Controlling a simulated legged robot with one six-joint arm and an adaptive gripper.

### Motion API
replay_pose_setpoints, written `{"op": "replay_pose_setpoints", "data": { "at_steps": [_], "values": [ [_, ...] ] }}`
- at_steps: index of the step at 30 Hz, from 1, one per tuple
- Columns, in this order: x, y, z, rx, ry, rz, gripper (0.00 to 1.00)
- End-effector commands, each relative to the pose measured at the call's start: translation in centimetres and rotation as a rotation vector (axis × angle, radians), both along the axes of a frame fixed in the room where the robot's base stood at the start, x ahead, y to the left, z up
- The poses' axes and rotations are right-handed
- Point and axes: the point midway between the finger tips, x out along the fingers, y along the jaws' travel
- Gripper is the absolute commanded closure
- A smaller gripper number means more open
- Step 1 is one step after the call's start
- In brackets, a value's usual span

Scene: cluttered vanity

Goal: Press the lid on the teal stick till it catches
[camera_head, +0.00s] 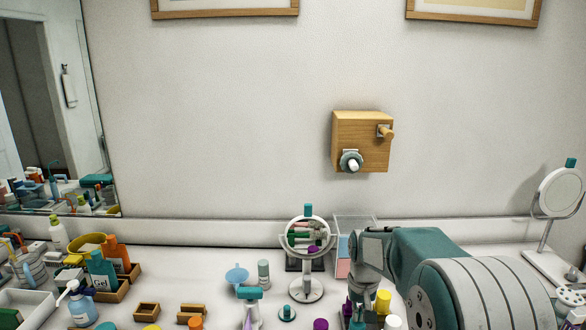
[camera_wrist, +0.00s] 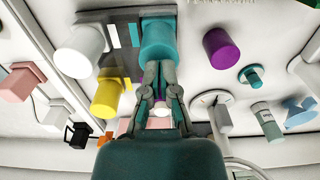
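In the wrist view a teal stick with a wide round teal top (camera_wrist: 158,40) stands in a dark rack (camera_wrist: 122,75). My gripper (camera_wrist: 160,68) has its two fingers drawn close together, with only a narrow gap between them. The fingertips overlap the near edge of the teal top; I cannot tell whether they touch it. Nothing shows held between them. The seam between lid and stick is hidden. In the head view my gripper (camera_head: 361,285) points down among the capped sticks, and the teal stick is hidden behind it.
A round mirror (camera_head: 306,284) stands left of my gripper. A clear box (camera_head: 355,236) is behind it. Bottles crowd the far left.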

Motion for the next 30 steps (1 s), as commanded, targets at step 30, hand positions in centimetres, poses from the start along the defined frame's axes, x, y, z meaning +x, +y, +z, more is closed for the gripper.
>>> {"op": "replay_pose_setpoints", "data": {
  "at_steps": [30],
  "values": [
    [0.0,0.0,6.2,0.0,-0.003,0.0,1.0]
  ]
}}
